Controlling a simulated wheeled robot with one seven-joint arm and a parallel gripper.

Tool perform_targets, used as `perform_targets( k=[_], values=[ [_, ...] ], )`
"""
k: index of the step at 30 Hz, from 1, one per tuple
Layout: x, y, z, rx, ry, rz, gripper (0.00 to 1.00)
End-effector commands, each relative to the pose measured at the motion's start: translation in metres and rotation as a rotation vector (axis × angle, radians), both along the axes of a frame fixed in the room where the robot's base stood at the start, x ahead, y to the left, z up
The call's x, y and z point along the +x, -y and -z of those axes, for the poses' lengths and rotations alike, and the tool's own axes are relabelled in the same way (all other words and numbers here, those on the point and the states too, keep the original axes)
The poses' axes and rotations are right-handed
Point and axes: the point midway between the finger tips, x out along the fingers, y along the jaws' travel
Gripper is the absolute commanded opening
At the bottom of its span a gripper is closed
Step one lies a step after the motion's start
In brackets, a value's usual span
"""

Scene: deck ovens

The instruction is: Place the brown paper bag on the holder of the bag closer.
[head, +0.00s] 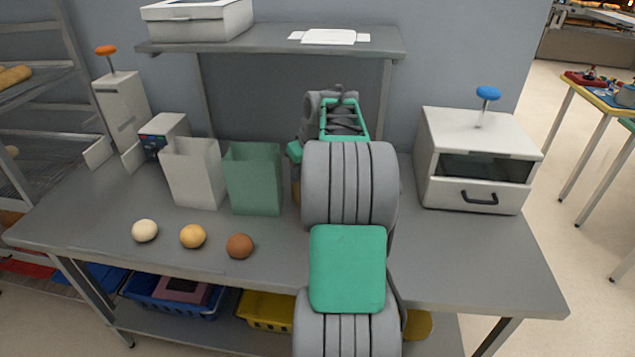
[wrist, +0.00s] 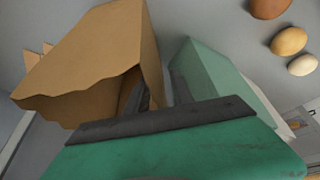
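The brown paper bag (wrist: 105,50) fills the upper left of the wrist view, with its jagged open rim facing my gripper. In the head view my arm hides nearly all of it; only a brown sliver (head: 296,191) shows beside the green bag. My gripper (wrist: 160,92) has one dark finger at the bag's mouth and the other outside, between it and the green bag. The fingers look apart, with the bag's side wall between them; a firm grip is not visible. A white machine with an orange knob (head: 121,100) and upright plates, apparently the bag closer, stands at the table's left.
A white bag (head: 193,172) and a green bag (head: 253,178) stand left of my arm; the green one (wrist: 205,78) is close to my finger. Several round buns (head: 192,236) lie in front. A shelf (head: 275,40) overhangs behind. A white drawer unit (head: 478,160) stands right.

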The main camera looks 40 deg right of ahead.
Motion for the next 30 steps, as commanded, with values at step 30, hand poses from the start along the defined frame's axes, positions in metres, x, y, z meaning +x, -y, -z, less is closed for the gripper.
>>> perform_targets(
  k=[30],
  values=[
    [0.0001,0.0000,-0.0001,0.000,0.000,0.000,0.00]
  ],
)
